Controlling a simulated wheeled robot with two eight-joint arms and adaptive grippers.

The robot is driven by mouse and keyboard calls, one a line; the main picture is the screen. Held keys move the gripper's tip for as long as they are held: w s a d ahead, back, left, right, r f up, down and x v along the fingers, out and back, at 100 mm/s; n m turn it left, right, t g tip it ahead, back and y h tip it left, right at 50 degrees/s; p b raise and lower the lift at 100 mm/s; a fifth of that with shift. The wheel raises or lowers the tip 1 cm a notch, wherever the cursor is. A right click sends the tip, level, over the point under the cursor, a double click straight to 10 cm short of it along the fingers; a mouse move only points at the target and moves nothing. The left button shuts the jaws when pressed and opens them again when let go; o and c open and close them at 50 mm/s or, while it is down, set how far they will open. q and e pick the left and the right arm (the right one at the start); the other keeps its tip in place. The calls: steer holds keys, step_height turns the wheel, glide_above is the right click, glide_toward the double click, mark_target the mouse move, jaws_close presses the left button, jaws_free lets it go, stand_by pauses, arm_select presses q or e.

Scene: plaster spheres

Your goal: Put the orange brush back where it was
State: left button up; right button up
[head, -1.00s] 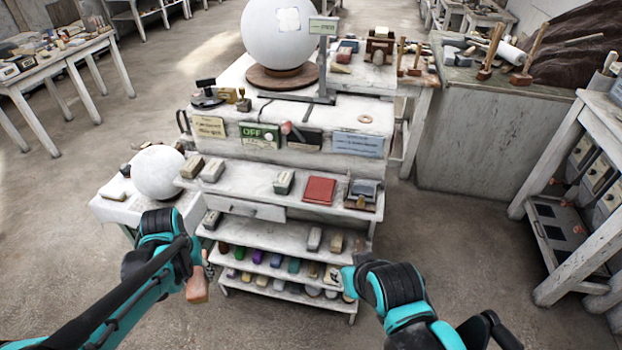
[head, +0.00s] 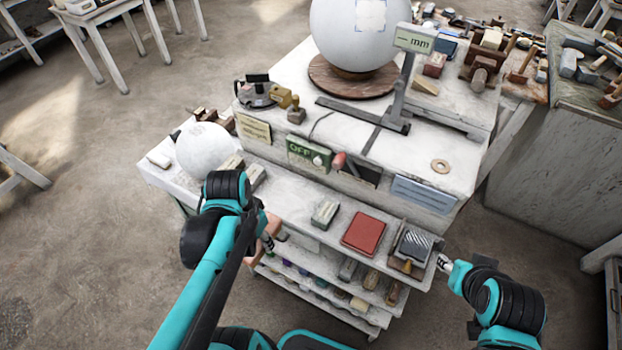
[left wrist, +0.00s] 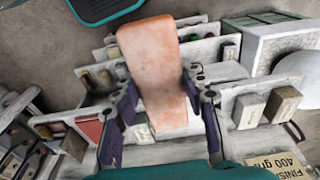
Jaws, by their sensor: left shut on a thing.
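The orange brush (left wrist: 155,65), a long pale-orange block, is between the dark fingers of my left gripper (left wrist: 160,95) in the left wrist view. The left gripper is shut on it. In the head view the brush (head: 272,224) shows partly behind my left gripper (head: 266,240), at the front of the upper shelf of the white stand. I cannot tell whether it touches the shelf (head: 300,218). My right gripper (head: 442,263) is at the shelf's right end, beside a small tray; its fingers are too small to read.
The upper shelf holds pale blocks, a grey-green block (head: 325,212), a red book-like block (head: 364,233) and a dark striped block (head: 413,247). Lower shelves hold several small items. A big white sphere (head: 355,35) stands on top; a smaller sphere (head: 205,148) is at left.

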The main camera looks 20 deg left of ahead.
arm_select(q)
steer(key=shift+w, duration=0.1)
steer(key=w+d+b, duration=0.1)
steer(key=w, duration=0.5)
steer(key=w+f+b, duration=0.1)
steer(key=w+b, duration=0.1)
steer(key=w, duration=0.4)
steer(key=w+d+f+b, duration=0.1)
steer(key=w+b, duration=0.1)
steer(key=w, duration=0.5)
steer(key=shift+w+d, duration=0.1)
steer(key=shift+d, duration=0.2)
steer(key=shift+f+b, duration=0.45)
steer(key=shift+f, duration=0.4)
step_height(320, 180, down, 3)
steer(key=shift+w+f+b, duration=0.15)
steer(key=shift+b, duration=0.7)
